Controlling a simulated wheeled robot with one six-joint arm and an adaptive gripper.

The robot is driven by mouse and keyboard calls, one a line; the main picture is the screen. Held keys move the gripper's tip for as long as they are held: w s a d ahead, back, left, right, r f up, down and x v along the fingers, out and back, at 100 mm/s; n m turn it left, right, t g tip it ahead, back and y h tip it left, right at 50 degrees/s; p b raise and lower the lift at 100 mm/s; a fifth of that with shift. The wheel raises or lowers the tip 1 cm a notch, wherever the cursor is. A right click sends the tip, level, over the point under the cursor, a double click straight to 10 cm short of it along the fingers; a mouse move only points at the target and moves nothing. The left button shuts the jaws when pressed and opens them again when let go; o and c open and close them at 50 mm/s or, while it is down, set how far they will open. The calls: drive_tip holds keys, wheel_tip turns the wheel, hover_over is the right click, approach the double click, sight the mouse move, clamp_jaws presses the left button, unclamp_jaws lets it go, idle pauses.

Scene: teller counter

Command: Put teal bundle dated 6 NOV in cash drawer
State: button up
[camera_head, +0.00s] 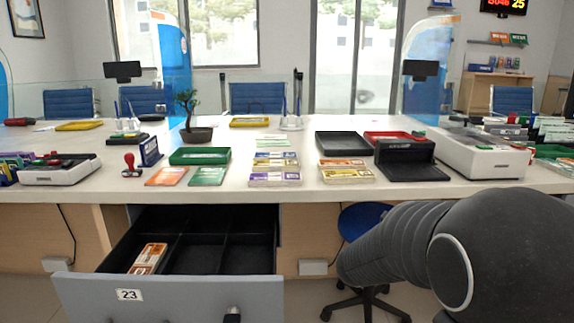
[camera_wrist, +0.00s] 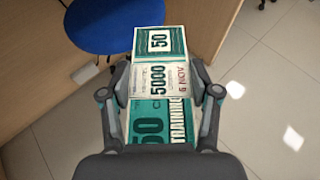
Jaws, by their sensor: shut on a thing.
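The teal bundle (camera_wrist: 160,110) is in the wrist view, with a white paper band that reads 5000 and 6 NOV. My gripper (camera_wrist: 162,82) is shut on it, with a finger on each long side, and holds it above the floor near the blue stool. The open cash drawer (camera_head: 178,290), labelled 23, juts from the counter at the lower left of the head view. An orange bundle (camera_head: 148,257) lies in its left part; the other visible compartments look empty. In the head view my arm fills the lower right, and the gripper and the teal bundle are out of sight.
On the counter (camera_head: 290,212) stand bundle stacks (camera_head: 275,180), a green tray (camera_head: 200,156), a black tray (camera_head: 343,144), a bonsai (camera_head: 194,125) and a white machine (camera_head: 480,155). A blue stool (camera_wrist: 103,25) is under the counter, right of the drawer.

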drive_tip(key=s+a+f+n+t+y, duration=0.1)
drive_tip(key=a+f+n+y, duration=0.3)
drive_tip(key=a+f, duration=0.6)
drive_tip(key=shift+s+a+f+t, duration=0.35)
drive_tip(key=shift+f+t, duration=0.35)
drive_tip(key=shift+f, duration=0.2)
drive_tip(key=shift+d, duration=0.15)
